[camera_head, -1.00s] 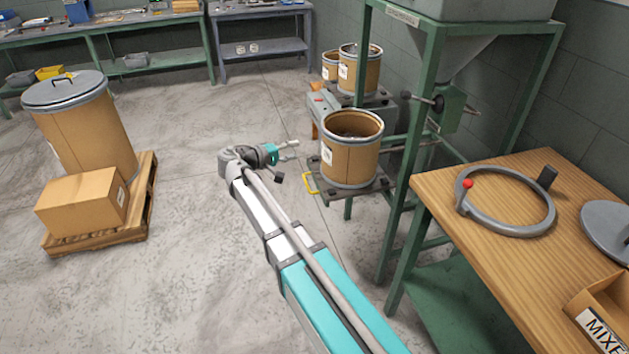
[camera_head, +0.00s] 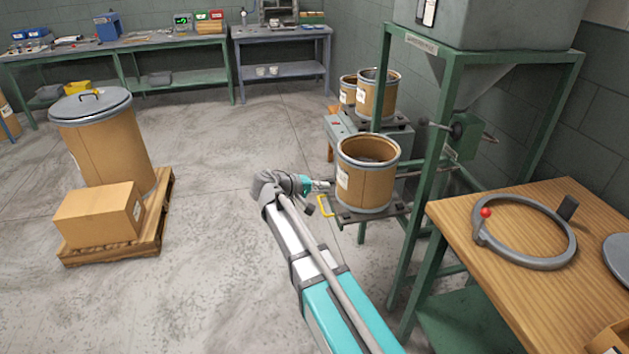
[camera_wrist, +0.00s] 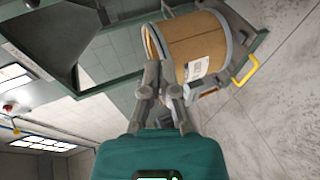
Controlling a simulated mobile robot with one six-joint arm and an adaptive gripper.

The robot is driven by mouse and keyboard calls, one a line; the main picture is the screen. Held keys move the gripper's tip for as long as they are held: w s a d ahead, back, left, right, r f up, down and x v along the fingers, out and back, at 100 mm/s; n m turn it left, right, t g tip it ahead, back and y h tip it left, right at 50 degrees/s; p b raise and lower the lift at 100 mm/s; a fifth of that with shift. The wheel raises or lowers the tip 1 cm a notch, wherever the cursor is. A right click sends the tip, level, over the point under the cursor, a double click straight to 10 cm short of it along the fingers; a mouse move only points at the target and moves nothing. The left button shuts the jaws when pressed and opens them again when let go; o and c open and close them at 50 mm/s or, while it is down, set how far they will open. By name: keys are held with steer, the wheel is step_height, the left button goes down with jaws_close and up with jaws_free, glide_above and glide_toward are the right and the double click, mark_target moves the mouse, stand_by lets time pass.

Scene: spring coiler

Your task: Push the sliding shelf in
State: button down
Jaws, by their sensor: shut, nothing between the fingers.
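The sliding shelf (camera_head: 378,217) is a dark plate that sticks out from the green hopper frame, with a yellow handle (camera_head: 325,206) at its left front edge. An open brown drum (camera_head: 366,181) with a grey rim stands upright on it. My gripper (camera_head: 326,184) is shut and empty, with its fingertips at the drum's left side; I cannot tell whether they touch. In the wrist view the shut fingers (camera_wrist: 161,84) point at the drum (camera_wrist: 192,45), and the yellow handle (camera_wrist: 245,73) is to their right.
The green hopper stand (camera_head: 424,140) rises right of the shelf. More drums (camera_head: 377,95) stand behind. A wooden table (camera_head: 520,240) with a clamp ring is at the right. A pallet (camera_head: 120,235) with a box and lidded drum is at the left. The floor between is clear.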

steer(key=s+d+f+m+g+y, duration=0.25)
steer(key=s+d+f+y, duration=0.25)
steer(key=s+d+f, duration=0.4)
steer(key=s+a+f+m+g+y, duration=0.1)
steer(key=s+a+f+g+y, duration=0.1)
steer(key=s+y, duration=0.5)
steer(key=shift+s+f+g+y, duration=0.4)
steer(key=shift+s+f, duration=0.1)
steer(key=shift+s, duration=2.15)
steer(key=shift+s, duration=0.1)
